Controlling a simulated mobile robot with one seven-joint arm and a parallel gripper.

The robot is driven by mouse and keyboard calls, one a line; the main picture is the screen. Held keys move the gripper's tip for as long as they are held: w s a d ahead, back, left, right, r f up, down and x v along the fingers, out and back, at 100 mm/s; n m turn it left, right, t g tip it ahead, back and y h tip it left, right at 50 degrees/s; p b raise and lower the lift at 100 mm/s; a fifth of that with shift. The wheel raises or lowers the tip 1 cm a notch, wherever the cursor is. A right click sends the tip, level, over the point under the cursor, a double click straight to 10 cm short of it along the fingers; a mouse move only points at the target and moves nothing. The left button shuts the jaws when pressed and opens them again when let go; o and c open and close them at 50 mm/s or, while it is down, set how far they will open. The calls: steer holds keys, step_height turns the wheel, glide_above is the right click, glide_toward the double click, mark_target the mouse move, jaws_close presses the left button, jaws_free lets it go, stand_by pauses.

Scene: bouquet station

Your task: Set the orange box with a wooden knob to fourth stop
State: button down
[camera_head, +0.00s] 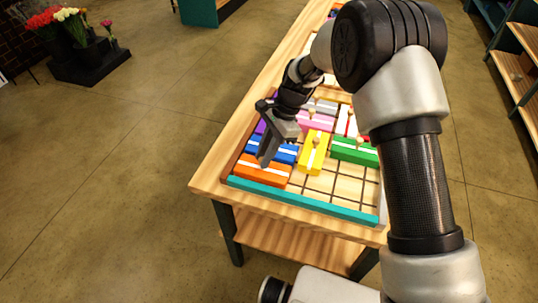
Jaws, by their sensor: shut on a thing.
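The orange box (258,175) with a white stripe lies at the near left corner of a gridded tray (300,202) on the table. My gripper (265,160) reaches down from above onto the far-middle part of the orange box. It is shut, apparently on the box's wooden knob, which is hidden by the fingers. A blue box (287,152) lies directly behind the orange box, partly covered by my gripper.
A yellow box (311,160) with a wooden knob and a green box (356,153) stand to the right. More boxes lie behind, partly hidden by my arm. Bare grid squares are open to the right of the orange box. A teal rail (300,203) edges the near side.

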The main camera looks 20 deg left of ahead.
steer(key=shift+a, duration=0.25)
steer(key=c, duration=1.6)
jaws_free()
steer(key=v, duration=1.7)
steer(key=shift+d+r, duration=0.2)
